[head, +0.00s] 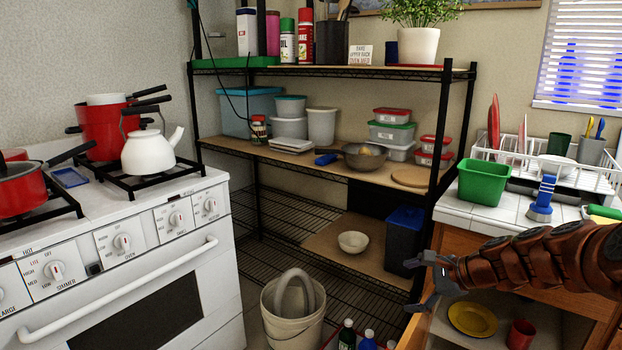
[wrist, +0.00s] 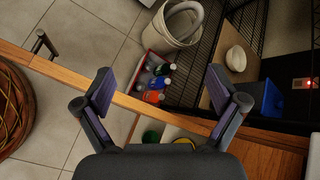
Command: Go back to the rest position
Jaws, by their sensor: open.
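My gripper (head: 420,282) is at the right of the head view, reaching in from the right edge on my brown arm. It is in front of the shelf's right end and beside the open wooden cabinet (head: 570,255). In the wrist view my gripper (wrist: 160,85) has its two fingers wide apart with nothing between them. It looks down over the cabinet's wooden edge (wrist: 145,108) and the tiled floor. No held object shows.
A yellow bowl (head: 472,318) and a red cup (head: 520,334) stand in the cabinet below my arm. A red crate of bottles (wrist: 153,82) and a bucket (head: 293,318) stand on the floor. The shelf rack (head: 440,130) and white stove (head: 130,270) are further left.

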